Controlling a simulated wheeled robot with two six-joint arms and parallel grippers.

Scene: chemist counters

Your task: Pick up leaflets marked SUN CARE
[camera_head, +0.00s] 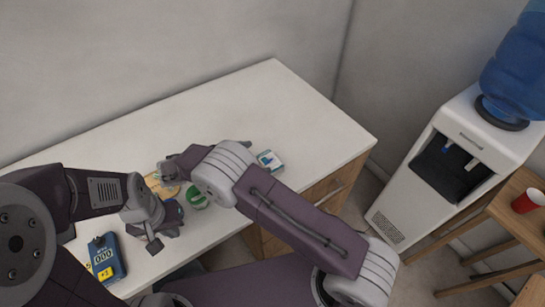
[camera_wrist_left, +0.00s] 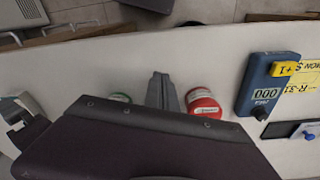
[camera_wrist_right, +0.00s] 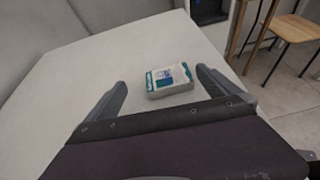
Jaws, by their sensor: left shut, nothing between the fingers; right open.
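A small stack of leaflets (camera_wrist_right: 172,82) with a white, teal and blue cover lies flat on the counter in the right wrist view. It also shows in the head view (camera_head: 269,161), just right of my right arm. Its lettering is too small to read. My right gripper (camera_wrist_right: 161,78) is open, its fingers spread to the left and right of the stack in the picture, apart from it and empty. In the head view my right arm mostly hides this gripper. My left gripper (camera_head: 153,245) is shut and empty above the counter's front part; its closed fingers show in the left wrist view (camera_wrist_left: 160,86).
A green-lidded tub (camera_head: 197,198) stands between my arms. A red-lidded jar (camera_wrist_left: 203,102) is beside the left fingers. A blue counter device (camera_head: 106,257) lies at the left. The far counter (camera_head: 270,100) is clear. A water cooler (camera_head: 440,165) stands right.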

